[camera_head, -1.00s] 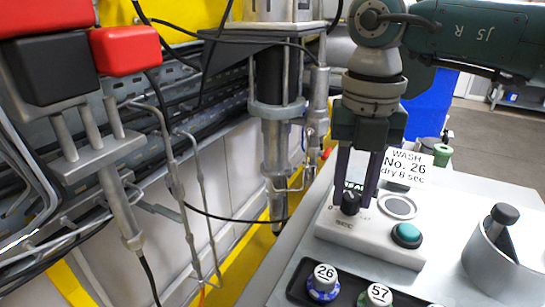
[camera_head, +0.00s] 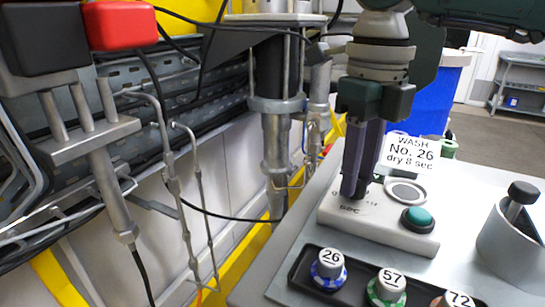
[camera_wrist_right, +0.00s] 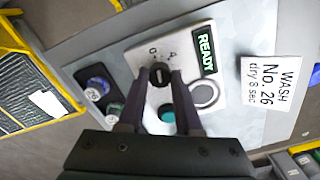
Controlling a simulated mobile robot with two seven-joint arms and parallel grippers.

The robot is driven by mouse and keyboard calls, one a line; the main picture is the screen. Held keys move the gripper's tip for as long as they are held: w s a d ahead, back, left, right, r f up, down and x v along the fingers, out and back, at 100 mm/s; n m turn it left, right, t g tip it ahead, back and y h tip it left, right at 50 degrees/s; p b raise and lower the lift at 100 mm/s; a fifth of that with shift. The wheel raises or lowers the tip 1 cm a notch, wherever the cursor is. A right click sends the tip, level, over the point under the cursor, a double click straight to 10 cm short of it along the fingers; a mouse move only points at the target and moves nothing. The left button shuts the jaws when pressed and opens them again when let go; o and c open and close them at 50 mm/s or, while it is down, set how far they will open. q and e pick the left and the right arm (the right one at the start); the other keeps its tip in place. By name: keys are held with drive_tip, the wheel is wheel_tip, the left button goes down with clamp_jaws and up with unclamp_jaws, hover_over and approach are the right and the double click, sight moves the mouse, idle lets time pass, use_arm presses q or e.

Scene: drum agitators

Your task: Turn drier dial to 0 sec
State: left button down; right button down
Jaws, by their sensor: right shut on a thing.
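The drier dial (camera_wrist_right: 160,74) is a small black knob with a pale mark, on a white control box (camera_head: 385,238). In the right wrist view it sits between the fingertips of my right gripper (camera_wrist_right: 161,78). In the head view my right gripper (camera_head: 354,192) points down at the box and is shut on the dial. Its purple fingers overlap there and hide most of the dial. Small characters show beside the dial in the wrist view, but the exact setting is hard to read. My left gripper is not in view.
The box also has a green button (camera_head: 418,219), a round grey disc (camera_head: 405,192) and a lit READY display (camera_wrist_right: 206,50). A card (camera_head: 410,152) reads "WASH No. 26 dry 8 sec". Numbered pucks (camera_head: 329,268) sit in a black tray. A grey cylinder (camera_head: 508,250) stands at right.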

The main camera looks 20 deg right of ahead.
drive_tip(key=shift+n+b, duration=0.4)
drive_tip(key=shift+n, duration=0.6)
drive_tip(key=c, duration=0.6)
unclamp_jaws()
wheel_tip(320, 180, up, 10)
drive_tip(key=shift+b, duration=0.65)
